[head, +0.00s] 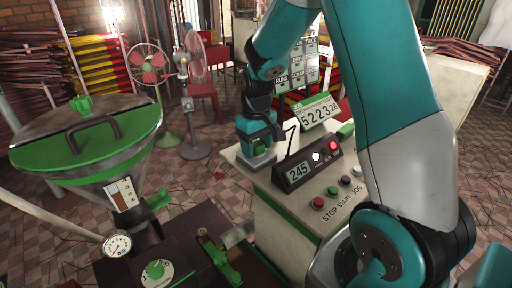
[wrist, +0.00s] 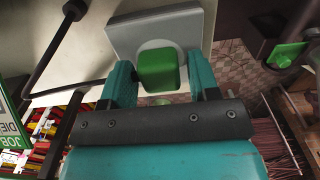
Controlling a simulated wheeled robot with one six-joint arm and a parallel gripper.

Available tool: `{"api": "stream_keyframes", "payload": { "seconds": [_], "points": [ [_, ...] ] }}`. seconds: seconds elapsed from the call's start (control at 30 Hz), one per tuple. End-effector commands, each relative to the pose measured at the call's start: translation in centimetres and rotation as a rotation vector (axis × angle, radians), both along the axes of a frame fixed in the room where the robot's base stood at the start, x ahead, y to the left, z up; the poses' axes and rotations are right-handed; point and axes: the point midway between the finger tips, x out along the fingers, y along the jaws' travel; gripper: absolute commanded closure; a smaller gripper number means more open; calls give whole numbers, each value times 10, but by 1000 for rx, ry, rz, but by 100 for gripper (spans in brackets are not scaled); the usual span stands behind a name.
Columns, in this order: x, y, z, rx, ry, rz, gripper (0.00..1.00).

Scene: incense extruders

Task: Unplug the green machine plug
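The green plug (wrist: 158,70) sits in a round recess of a grey socket block (wrist: 190,32) in the wrist view. In the head view the plug (head: 260,149) shows small above the grey block (head: 260,162), at the left corner of the white machine cabinet. My gripper (wrist: 162,85) has its two teal fingers on either side of the plug. A gap shows at the right finger; the left finger is very close to the plug, and contact cannot be told. In the head view my gripper (head: 257,135) reaches down over the block and partly hides the plug.
A dark bent cable or rod (head: 291,138) stands beside my gripper. A display box (head: 306,167) and a button panel (head: 339,197) are to the right, with a number calendar (head: 320,112) behind. A green-lidded hopper (head: 88,138) stands at left. Fans (head: 194,120) stand on the floor behind.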

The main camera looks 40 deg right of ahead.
Motion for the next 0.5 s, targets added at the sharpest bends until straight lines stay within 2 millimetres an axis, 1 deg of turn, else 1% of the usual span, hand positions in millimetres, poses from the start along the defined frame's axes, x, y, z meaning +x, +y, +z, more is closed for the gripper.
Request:
{"api": "stream_keyframes", "payload": {
  "seconds": [0.03, 0.07, 0.1, 0.17, 0.2, 0.23, 0.5],
  "points": [
    [0, 0, 0, 0, 0, 0, 57],
    [0, 0, 0, 0, 0, 0, 64],
    [0, 0, 0, 0, 0, 0, 73],
    [0, 0, 0, 0, 0, 0, 87],
    [0, 0, 0, 0, 0, 0, 96],
    [0, 0, 0, 0, 0, 0, 100],
    [0, 0, 6, 0, -1, 0, 100]
  ]
}}
